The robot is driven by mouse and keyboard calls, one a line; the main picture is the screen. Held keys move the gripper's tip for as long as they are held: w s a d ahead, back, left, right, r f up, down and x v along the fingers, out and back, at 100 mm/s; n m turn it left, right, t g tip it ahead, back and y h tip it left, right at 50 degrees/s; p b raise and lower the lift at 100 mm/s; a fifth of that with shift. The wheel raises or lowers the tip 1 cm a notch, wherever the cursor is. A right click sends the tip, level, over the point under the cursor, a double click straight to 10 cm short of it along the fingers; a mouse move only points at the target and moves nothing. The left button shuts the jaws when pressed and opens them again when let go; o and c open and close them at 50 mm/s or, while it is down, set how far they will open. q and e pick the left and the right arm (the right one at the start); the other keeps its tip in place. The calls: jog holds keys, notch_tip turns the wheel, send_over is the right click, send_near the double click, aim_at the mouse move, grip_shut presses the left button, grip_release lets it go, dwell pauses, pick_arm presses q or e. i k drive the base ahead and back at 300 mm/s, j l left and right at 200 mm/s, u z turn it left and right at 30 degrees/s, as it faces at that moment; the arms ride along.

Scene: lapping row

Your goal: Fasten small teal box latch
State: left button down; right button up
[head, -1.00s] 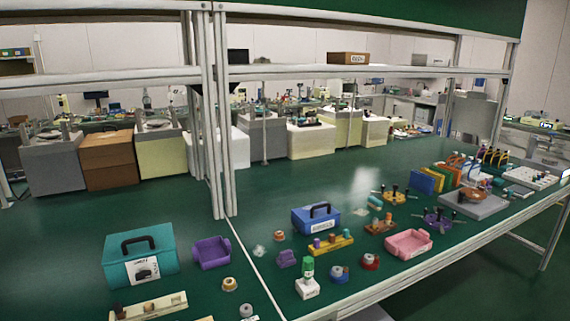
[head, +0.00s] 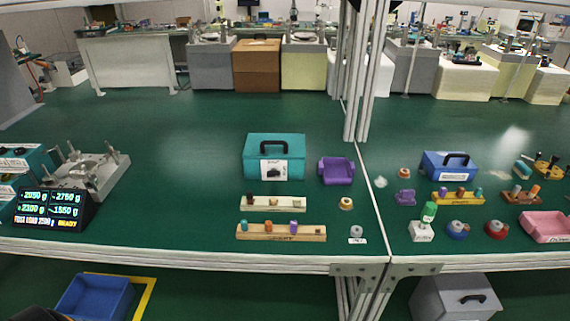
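A small teal box (head: 274,157) with a dark handle on its lid and a white picture label on its front stands upright on the green bench, left of the purple tray. Its lid looks down. The latch is too small to make out. Neither of my grippers can be made out in the head view.
A purple tray (head: 337,171) stands right of the teal box. Two peg racks, one cream (head: 273,204) and one wooden (head: 281,232), lie in front. A metal post (head: 358,85) rises behind. A lit display (head: 52,209) and grey fixture (head: 95,172) stand left.

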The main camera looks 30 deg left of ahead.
aim_at(273, 172)
jog(key=i+l, duration=0.1)
jog(key=i, duration=0.4)
jog(key=i+l, duration=0.1)
jog(key=i, duration=0.35)
jog(key=i+u, duration=0.1)
jog(key=u, duration=0.4)
jog(key=i+l+u, duration=0.1)
jog(key=u, duration=0.35)
jog(key=i+u, duration=0.1)
jog(key=u, duration=0.4)
